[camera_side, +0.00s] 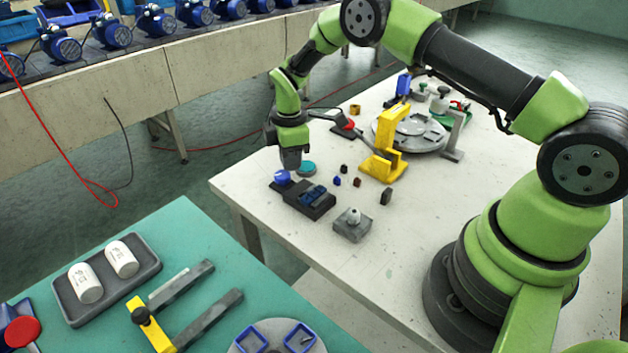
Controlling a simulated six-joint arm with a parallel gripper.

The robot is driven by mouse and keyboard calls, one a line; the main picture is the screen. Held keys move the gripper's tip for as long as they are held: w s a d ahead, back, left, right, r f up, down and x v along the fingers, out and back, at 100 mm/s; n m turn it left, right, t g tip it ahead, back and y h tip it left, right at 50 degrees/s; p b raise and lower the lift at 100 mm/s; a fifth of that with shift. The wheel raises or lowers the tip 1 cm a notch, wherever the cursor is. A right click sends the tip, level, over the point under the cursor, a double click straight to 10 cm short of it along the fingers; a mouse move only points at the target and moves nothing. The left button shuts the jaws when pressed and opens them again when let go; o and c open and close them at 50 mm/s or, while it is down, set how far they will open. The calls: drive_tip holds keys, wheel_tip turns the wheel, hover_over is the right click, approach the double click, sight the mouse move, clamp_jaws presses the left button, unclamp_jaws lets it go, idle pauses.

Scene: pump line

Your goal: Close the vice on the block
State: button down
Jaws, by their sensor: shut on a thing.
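The vice (322,210) is a small dark block-shaped device on the pale table, near its left edge. A blue round knob (282,177) sits at its left end. Blue pieces (312,194) show in the middle of the vice; I cannot tell which is the block and which are jaws, or whether a gap is left. My gripper (290,166) points down at the knob end of the vice, with its fingers shut on the knob. The fingertips are small and partly hide the contact.
A teal disc (307,167) lies close behind the gripper. Several small dark pieces, a grey block with a ball knob (352,224) and a yellow stand (384,165) are to the right. A round grey plate (425,133) is farther back. A green table (190,235) stands in front.

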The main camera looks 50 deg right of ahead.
drive_tip(key=shift+s+d+f, duration=0.15)
drive_tip(key=shift+s+f, duration=0.35)
drive_tip(key=shift+f, duration=0.1)
drive_tip(key=shift+d, duration=0.4)
drive_tip(key=shift+r, duration=0.15)
wheel_tip(320, 180, up, 6)
drive_tip(key=shift+w+a, duration=0.15)
